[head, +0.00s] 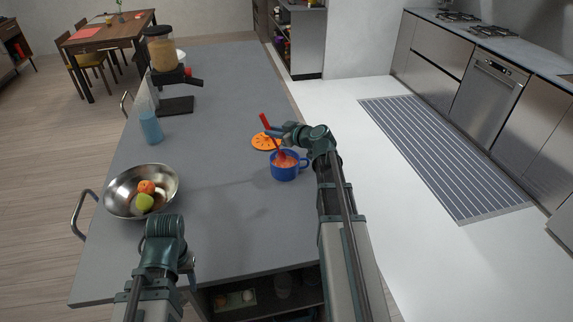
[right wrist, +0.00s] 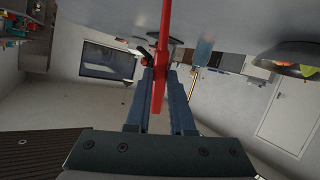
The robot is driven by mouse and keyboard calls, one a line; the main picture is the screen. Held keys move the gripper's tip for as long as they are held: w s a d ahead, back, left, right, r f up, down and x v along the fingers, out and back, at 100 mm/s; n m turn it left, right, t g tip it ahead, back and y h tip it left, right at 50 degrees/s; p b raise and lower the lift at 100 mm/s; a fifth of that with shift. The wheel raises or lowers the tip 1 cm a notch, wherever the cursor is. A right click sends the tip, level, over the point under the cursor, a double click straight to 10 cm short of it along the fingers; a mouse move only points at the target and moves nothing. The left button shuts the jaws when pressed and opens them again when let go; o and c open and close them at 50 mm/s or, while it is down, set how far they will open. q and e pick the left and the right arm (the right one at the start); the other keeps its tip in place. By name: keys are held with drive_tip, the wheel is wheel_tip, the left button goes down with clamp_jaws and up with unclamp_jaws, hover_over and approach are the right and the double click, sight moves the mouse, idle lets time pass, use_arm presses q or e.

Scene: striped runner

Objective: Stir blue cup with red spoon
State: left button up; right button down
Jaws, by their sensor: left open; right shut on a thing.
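The blue cup (head: 284,172) stands on the grey counter and holds something orange-red. The red spoon (head: 265,121) slants down into the cup, its upper end leaning to the left; its lower tip is hidden in the contents. My right gripper (head: 275,132) is shut on the spoon's handle above the cup. In the right wrist view the red spoon (right wrist: 161,60) passes between the blue fingers of the right gripper (right wrist: 160,85). My left gripper (head: 190,264) hangs over the counter's near edge, away from the cup, and is open and empty.
An orange round trivet (head: 266,142) lies just behind the cup. A steel bowl (head: 119,194) with fruit stands at the left. A light-blue cup (head: 151,128) and a blender (head: 162,50) stand farther back. The counter's middle is clear.

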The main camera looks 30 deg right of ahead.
drive_tip(key=shift+w+a+r+p, duration=0.15)
drive_tip(key=shift+a+r+p, duration=0.05)
drive_tip(key=shift+r+p, duration=0.4)
drive_tip(key=shift+w+a+r+p, duration=0.2)
drive_tip(key=shift+r+p, duration=0.25)
drive_tip(key=shift+r, duration=0.2)
drive_tip(key=shift+w+a+r+p, duration=0.15)
drive_tip(key=shift+r+p, duration=0.4)
drive_tip(key=shift+r, duration=0.05)
wheel_tip(320, 180, up, 5)
drive_tip(key=p, duration=0.5)
hover_over(265, 120)
drive_tip(key=s, duration=0.2)
drive_tip(key=shift+d, duration=0.35)
drive_tip(key=shift+w, duration=0.1)
